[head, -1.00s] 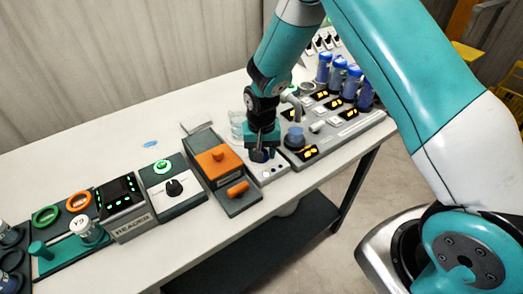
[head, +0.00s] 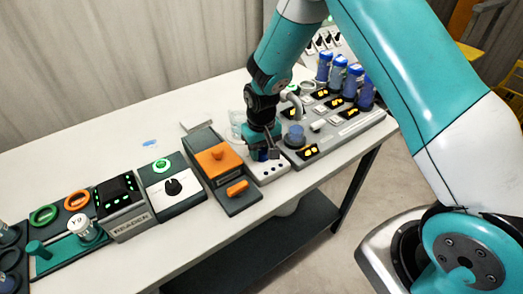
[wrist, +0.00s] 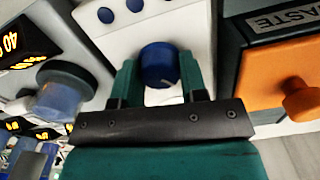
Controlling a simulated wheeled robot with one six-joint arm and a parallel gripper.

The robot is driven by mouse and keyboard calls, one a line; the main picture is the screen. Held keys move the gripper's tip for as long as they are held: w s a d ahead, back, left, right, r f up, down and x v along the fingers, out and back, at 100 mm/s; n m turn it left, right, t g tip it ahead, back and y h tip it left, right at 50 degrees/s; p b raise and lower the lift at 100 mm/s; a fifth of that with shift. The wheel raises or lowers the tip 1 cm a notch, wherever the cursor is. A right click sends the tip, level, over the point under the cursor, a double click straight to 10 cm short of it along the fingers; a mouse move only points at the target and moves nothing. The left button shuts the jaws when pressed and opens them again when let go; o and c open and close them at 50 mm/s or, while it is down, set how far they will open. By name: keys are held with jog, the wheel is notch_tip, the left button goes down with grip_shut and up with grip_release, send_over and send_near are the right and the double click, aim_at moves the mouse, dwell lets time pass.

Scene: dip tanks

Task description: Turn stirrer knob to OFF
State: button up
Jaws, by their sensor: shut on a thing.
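The stirrer knob, a round blue knob (wrist: 159,62), stands on a white box (wrist: 115,35) with blue dots in the wrist view. My gripper (wrist: 158,78) has one teal finger on each side of the knob and is shut on it. In the head view my gripper (head: 264,150) is low over the white box (head: 272,172), between the orange-topped unit and the grey rack. It mostly hides the knob there. No OFF mark or pointer on the knob is readable.
The orange-topped waste unit (head: 217,159) is close on one side. The grey rack (head: 345,132) with blue-capped vials and yellow displays is close on the other. A black knob (head: 173,187) under a green light and a reader (head: 121,205) stand farther left.

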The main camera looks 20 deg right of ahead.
aim_at(262, 151)
jog(key=shift+n, duration=0.8)
jog(key=o, duration=0.9)
notch_tip(262, 151, up, 18)
jog(key=shift+f+b, duration=0.25)
jog(key=shift+b, duration=1)
jog(key=shift+s, duration=0.1)
